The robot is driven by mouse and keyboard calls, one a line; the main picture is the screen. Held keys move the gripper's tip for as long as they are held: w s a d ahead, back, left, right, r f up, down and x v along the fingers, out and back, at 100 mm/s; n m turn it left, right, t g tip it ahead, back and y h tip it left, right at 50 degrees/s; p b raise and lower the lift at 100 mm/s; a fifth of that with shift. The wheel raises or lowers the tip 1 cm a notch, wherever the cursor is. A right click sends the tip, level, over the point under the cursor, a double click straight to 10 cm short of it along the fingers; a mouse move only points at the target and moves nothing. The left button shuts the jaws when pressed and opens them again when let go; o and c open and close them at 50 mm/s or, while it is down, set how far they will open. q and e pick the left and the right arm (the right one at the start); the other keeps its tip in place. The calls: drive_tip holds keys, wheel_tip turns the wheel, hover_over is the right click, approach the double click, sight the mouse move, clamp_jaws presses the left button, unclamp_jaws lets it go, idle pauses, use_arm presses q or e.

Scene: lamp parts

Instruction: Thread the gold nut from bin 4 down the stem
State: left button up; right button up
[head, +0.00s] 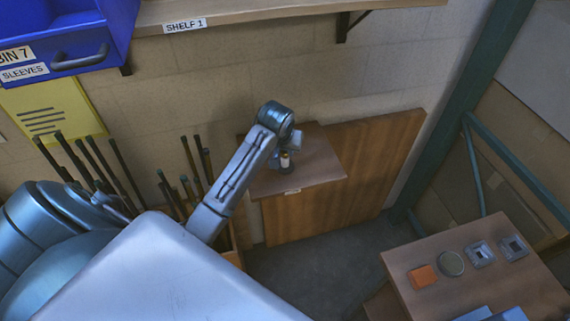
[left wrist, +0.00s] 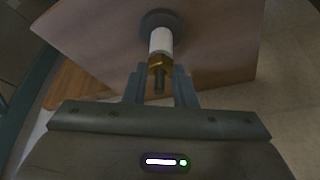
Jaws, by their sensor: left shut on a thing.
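The lamp stands on a small wooden table by the wall. In the left wrist view it has a dark round base (left wrist: 160,20), a white sleeve (left wrist: 160,41) and a thin dark stem (left wrist: 158,84). The gold nut (left wrist: 159,62) is around the stem at the end of the white sleeve, and the stem tip sticks out past it. Whether nut and sleeve touch, I cannot tell. My left gripper (left wrist: 159,75) is shut on the gold nut; in the head view the gripper (head: 289,151) partly hides the lamp, whose white sleeve (head: 285,162) shows small. My right gripper is not in view.
The lamp's wooden table (head: 320,172) has clear room around the base. Dark rods (head: 125,172) stand in a wooden holder left of my arm. A blue bin 7 (head: 75,30) hangs upper left, and a side table (head: 450,295) with small parts stands lower right.

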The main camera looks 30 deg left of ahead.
use_arm(q)
clamp_jaws()
drive_tip(key=shift+s+f, duration=0.1)
drive_tip(key=shift+f, duration=0.1)
idle(0.3)
drive_tip(key=m, duration=0.2)
drive_tip(key=m+h, duration=0.1)
drive_tip(key=shift+s+a+f+m+h, duration=0.1)
drive_tip(key=shift+a+m+h, duration=0.1)
drive_tip(key=shift+m+h, duration=0.15)
drive_tip(key=m+h, duration=0.1)
drive_tip(key=m, duration=0.2)
drive_tip(key=shift+f, duration=0.1)
drive_tip(key=m+h, duration=0.1)
drive_tip(key=m, duration=0.1)
drive_tip(key=m+g, duration=0.1)
drive_tip(key=m, duration=0.1)
drive_tip(key=shift+a+m+h, duration=0.2)
drive_tip(key=shift+m+h, duration=0.05)
drive_tip(key=shift+h, duration=0.1)
drive_tip(key=shift+m+g+h, duration=0.3)
drive_tip(key=shift+m, duration=1)
